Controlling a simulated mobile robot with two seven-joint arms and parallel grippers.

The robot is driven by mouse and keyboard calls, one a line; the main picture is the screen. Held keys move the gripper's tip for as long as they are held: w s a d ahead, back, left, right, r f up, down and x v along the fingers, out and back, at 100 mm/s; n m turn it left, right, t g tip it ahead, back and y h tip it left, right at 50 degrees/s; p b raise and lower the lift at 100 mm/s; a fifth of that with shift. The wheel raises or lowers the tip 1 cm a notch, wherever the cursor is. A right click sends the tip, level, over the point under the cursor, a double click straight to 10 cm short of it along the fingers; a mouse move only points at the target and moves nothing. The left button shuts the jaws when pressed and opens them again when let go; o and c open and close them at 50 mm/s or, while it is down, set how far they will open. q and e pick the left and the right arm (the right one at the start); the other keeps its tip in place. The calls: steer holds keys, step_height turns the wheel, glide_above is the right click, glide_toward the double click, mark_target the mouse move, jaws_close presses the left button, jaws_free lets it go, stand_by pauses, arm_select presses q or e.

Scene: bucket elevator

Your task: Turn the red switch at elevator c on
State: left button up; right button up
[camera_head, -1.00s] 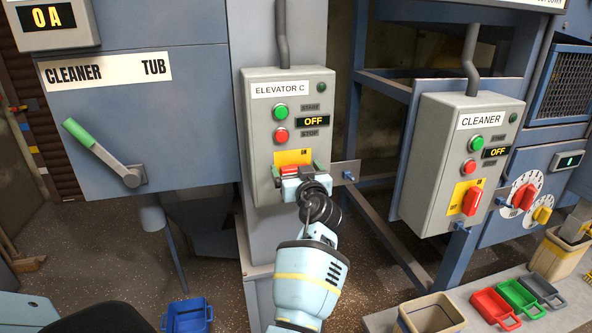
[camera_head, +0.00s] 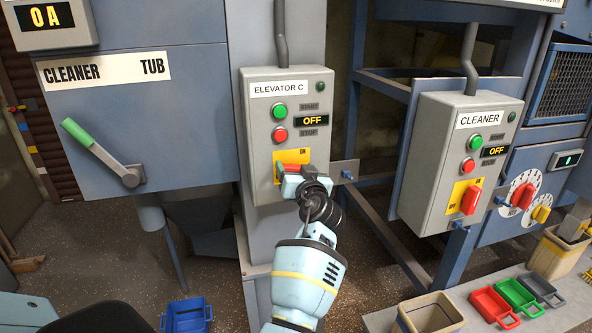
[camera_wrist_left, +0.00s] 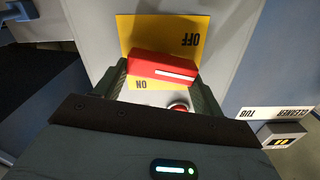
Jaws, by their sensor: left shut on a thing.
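The elevator C control box (camera_head: 262,150) stands in the middle of the head view. Its display (camera_head: 312,121) reads OFF. The red switch (camera_head: 290,168) sits low on the box, on a yellow plate (camera_head: 292,155). My left gripper (camera_head: 291,174) is at the switch and covers part of it. In the left wrist view the red switch (camera_wrist_left: 162,67) lies between the two dark fingers of my left gripper (camera_wrist_left: 160,84), which is shut on it. The yellow plate (camera_wrist_left: 150,31) there shows the words OFF and ON. My right gripper is not in view.
The cleaner box (camera_head: 437,170), with its own red switch (camera_head: 471,201), stands to the right. A metal bracket (camera_head: 345,172) sticks out beside the elevator C box. A green-handled lever (camera_head: 105,155) is at left. Bins (camera_head: 430,315) stand at lower right.

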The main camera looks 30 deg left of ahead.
arm_select(q)
steer(key=m, duration=0.3)
steer(key=shift+w+d+m, duration=0.1)
steer(key=shift+m, duration=0.3)
steer(key=m+p, duration=0.1)
steer(key=m, duration=0.2)
steer(key=shift+w+d+m, duration=0.1)
steer(key=shift+m, duration=0.2)
steer(key=m, duration=0.2)
steer(key=m+p, duration=0.1)
steer(key=m, duration=0.2)
steer(key=m+p, duration=0.1)
steer(key=m, duration=0.2)
steer(key=shift+w+f, duration=0.1)
steer(key=shift+f, duration=0.25)
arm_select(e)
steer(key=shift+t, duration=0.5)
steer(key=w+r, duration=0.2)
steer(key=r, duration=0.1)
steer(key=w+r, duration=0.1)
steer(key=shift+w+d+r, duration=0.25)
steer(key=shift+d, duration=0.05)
arm_select(q)
steer(key=o, duration=0.8)
steer(key=shift+f, duration=0.1)
steer(key=shift+o, duration=0.9)
steer(key=shift+f, duration=0.1)
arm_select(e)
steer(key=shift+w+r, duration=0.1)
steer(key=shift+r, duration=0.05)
